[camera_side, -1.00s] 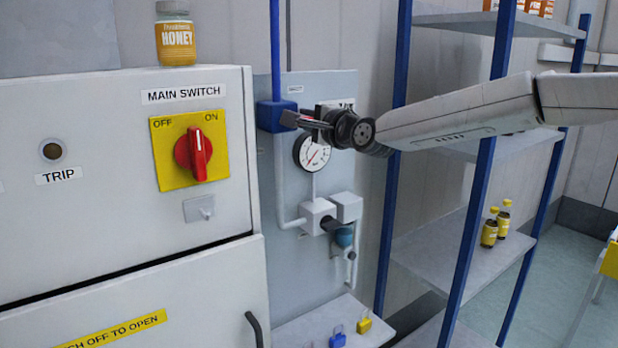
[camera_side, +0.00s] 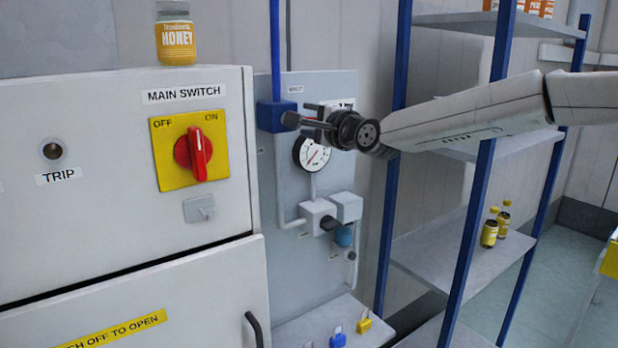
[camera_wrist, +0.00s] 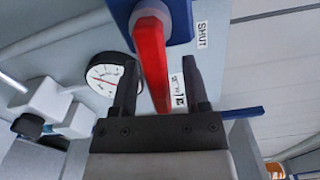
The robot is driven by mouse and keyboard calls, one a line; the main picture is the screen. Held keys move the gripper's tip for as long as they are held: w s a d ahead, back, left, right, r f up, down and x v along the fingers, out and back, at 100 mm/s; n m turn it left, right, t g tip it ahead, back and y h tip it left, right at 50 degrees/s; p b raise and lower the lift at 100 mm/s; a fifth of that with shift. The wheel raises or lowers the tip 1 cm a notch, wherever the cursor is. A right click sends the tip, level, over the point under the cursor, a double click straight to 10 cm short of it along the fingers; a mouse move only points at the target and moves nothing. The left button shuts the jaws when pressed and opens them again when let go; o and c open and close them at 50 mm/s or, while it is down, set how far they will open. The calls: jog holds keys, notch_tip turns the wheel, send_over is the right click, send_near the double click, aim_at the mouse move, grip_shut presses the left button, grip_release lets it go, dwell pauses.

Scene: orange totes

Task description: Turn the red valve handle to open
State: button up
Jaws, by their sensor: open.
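The red valve handle (camera_wrist: 153,62) shows in the wrist view as a long bar on a blue valve body (camera_wrist: 180,20). It lies between the two fingers of my open gripper (camera_wrist: 157,72), with a gap visible on either side. A "SHUT" label (camera_wrist: 202,37) is beside the valve body. In the side view the blue valve body (camera_side: 272,116) sits on the grey panel under a blue pipe, and my gripper (camera_side: 303,113) is close to its right side. The red handle cannot be made out there; my gripper hides that area.
A pressure gauge (camera_side: 312,154) is just below my gripper, with white pipes and boxes (camera_side: 318,212) lower on the panel. The cabinet with the red main switch (camera_side: 194,154) stands to the left. Blue shelf posts (camera_side: 478,180) stand near my arm. A honey jar (camera_side: 176,38) is on the cabinet.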

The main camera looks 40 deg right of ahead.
jog(key=s, duration=0.7)
dwell(0.4)
